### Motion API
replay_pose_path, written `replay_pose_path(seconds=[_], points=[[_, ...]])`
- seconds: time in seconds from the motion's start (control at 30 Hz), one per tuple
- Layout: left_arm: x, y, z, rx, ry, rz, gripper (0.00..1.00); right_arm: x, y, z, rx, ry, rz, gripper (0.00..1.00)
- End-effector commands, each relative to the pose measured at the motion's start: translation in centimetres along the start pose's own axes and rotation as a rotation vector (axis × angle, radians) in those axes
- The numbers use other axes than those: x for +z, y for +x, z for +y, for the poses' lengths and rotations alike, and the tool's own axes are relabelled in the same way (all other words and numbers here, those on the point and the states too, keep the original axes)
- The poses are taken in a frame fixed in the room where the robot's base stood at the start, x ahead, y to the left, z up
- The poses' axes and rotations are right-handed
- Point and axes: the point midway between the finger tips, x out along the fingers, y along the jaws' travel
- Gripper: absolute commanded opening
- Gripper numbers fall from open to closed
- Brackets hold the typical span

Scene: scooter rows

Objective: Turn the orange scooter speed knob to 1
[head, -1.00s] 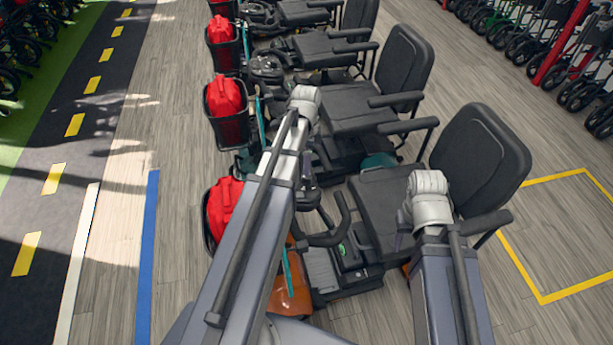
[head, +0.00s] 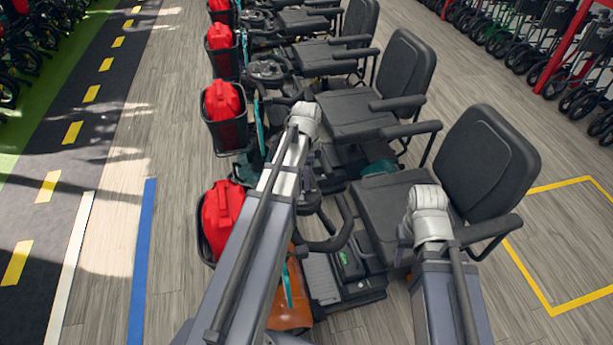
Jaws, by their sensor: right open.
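The orange scooter (head: 291,301) is the nearest in the row, at the bottom centre, with a black seat and a red bag (head: 221,212) in its front basket. Its black handlebar (head: 333,238) shows partly beside my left forearm. The speed knob cannot be made out; my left arm covers much of the scooter's front. My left gripper (head: 308,172) is at the end of the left arm, over the gap towards the second scooter, mostly hidden by its wrist. My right gripper (head: 405,236) is by the orange scooter's seat, open and largely hidden under its white wrist.
More scooters with red bags stand in a row beyond, close together. The nearest black seat back (head: 487,160) and its armrests are beside my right arm. Blue tape (head: 143,255) and free wooden floor lie left; a yellow floor marking (head: 535,275) lies right.

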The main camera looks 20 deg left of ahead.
Motion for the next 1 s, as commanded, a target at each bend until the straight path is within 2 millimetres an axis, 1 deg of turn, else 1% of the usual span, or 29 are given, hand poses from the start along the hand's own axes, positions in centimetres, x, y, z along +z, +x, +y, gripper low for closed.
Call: replay_pose_path(seconds=[0.03, 0.07, 0.4, 0.47, 0.77, 1.0], points=[[0.00, 0.00, 0.00, 0.000, 0.000, 0.000, 0.48, 0.00, 0.00, 0.00, 0.000, 0.000, 0.000, 0.50], [0.00, 0.00, 0.00, 0.000, 0.000, 0.000, 0.44, 0.00, 0.00, 0.00, 0.000, 0.000, 0.000, 0.50], [0.00, 0.01, 0.00, 0.000, 0.000, 0.000, 0.06, 0.00, 0.01, 0.00, 0.000, 0.000, 0.000, 0.50], [0.01, 0.01, 0.00, 0.000, 0.000, 0.000, 0.00, 0.00, 0.01, 0.00, 0.000, 0.000, 0.000, 0.50], [0.01, 0.01, 0.01, -0.001, -0.010, 0.000, 0.00, 0.00, 0.01, 0.00, 0.000, 0.000, 0.000, 0.50], [0.01, 0.02, 0.08, -0.017, -0.101, 0.000, 0.00, 0.00, 0.00, 0.00, 0.000, 0.000, 0.000, 0.50]])
